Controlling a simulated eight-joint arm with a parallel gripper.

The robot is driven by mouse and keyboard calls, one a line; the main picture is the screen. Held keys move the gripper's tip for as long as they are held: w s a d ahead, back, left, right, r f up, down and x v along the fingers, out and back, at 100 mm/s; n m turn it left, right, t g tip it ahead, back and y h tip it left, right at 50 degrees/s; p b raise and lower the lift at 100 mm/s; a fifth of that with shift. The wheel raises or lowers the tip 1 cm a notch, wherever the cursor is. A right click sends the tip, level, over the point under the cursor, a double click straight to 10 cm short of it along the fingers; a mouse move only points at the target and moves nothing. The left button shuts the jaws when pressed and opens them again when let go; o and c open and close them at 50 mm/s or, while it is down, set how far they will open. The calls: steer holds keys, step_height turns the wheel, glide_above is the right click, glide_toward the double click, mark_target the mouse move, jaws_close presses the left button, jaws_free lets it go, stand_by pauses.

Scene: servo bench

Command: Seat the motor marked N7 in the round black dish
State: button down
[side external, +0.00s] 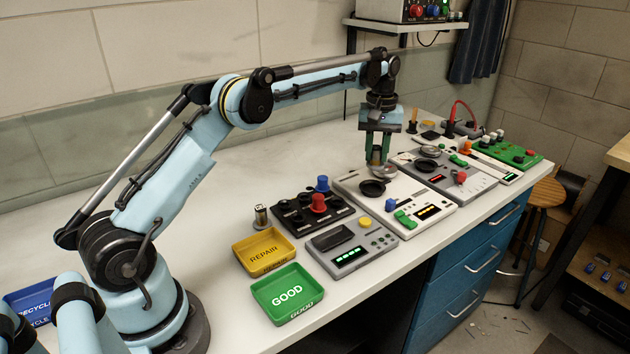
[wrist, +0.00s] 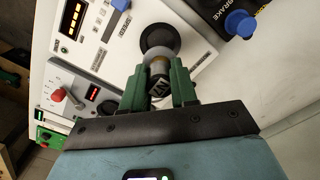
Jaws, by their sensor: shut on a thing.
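My gripper (side external: 378,160) has its green fingers shut on a small silver cylindrical motor (wrist: 160,66). The round black dish (side external: 372,188) is on top of the white panel unit (side external: 345,183), just in front of my gripper in the side view. In the wrist view the dish (wrist: 160,34) lies just beyond the motor's far end. The motor is held over the panel, and I cannot tell whether it touches anything below.
A black box with red and blue knobs (side external: 318,203) stands left of the white unit, a grey unit (side external: 450,178) right. Another silver motor (side external: 261,215) stands near the yellow REPAIR tray (side external: 264,254) and green GOOD tray (side external: 288,295). The bench's back left is clear.

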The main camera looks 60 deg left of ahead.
mark_target(375, 163)
steer(key=shift+f, duration=2.35)
steer(key=shift+f, duration=1.1)
stand_by(1.7)
steer(key=c, duration=0.8)
jaws_free()
steer(key=shift+r, duration=2.5)
steer(key=shift+r, duration=2)
